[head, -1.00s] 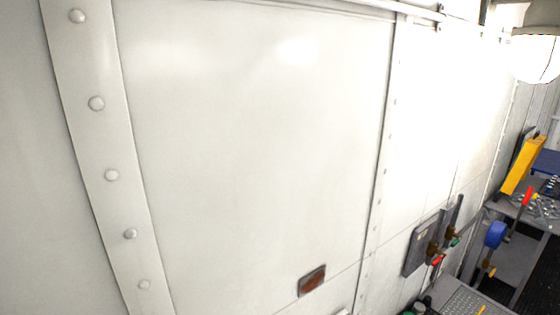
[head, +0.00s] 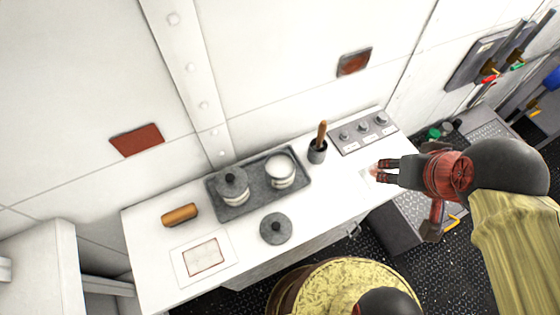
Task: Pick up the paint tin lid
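A round dark grey lid with a knob (head: 276,228) lies flat on the white counter, in front of a dark grey tray (head: 240,208). In the tray, a left tin (head: 236,198) carries a similar dark lid (head: 231,181). The right tin (head: 281,172) shows a pale top and no dark lid. Which lid is the paint tin's I cannot tell for sure. My gripper (head: 386,170) is above the counter's right end, pointing left, well right of both lids. Its fingers look apart with nothing between them.
The white counter (head: 160,262) also holds an orange-brown roller (head: 180,215), a framed card (head: 204,257), a dark cup with a wooden handle (head: 317,150) and a knob panel (head: 364,133). A riveted wall rises behind. The counter is clear around the loose lid.

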